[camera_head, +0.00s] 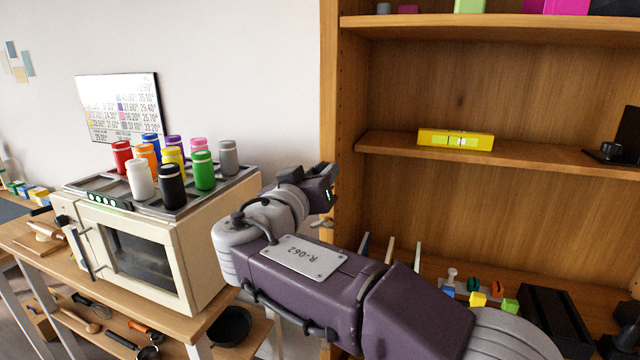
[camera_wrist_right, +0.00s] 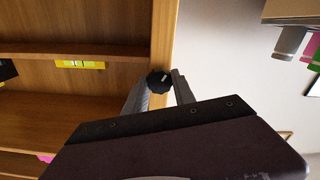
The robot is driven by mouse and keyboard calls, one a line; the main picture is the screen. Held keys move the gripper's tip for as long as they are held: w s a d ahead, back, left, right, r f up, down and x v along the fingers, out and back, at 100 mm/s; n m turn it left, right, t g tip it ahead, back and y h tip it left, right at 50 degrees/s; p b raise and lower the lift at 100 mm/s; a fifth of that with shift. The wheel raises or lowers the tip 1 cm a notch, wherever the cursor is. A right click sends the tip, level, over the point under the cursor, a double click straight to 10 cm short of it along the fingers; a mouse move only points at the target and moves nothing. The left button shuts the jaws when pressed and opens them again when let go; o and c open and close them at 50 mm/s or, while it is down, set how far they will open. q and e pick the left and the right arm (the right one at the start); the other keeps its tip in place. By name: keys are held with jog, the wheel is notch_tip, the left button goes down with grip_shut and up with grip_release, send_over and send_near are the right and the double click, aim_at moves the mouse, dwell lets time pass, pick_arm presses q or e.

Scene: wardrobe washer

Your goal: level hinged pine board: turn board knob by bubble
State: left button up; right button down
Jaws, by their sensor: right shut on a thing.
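The pine board (camera_head: 560,162) spans the wooden cabinet as a middle shelf, and it also shows in the right wrist view (camera_wrist_right: 125,52). A yellow spirit level (camera_head: 428,137) lies on it with a pale green vial; the bubble is too small to place. It also shows in the right wrist view (camera_wrist_right: 66,63). The black board knob (camera_wrist_right: 159,80) is on the cabinet's side post, with a pale mark on its face. My right gripper (camera_head: 330,182) is shut on the knob, one finger on each side. In the head view the gripper hides the knob. My left gripper is not in view.
A cream oven (camera_head: 190,262) with several coloured jars on top stands on a wooden bench left of my right arm. The cabinet's post (camera_head: 330,90) is close to the gripper. Small coloured items and a dark box (camera_head: 550,315) sit on the lower shelf.

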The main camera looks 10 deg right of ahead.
jog(key=shift+f+m+p, duration=0.1)
jog(key=shift+m+p, duration=9.05)
jog(key=shift+m, duration=7.45)
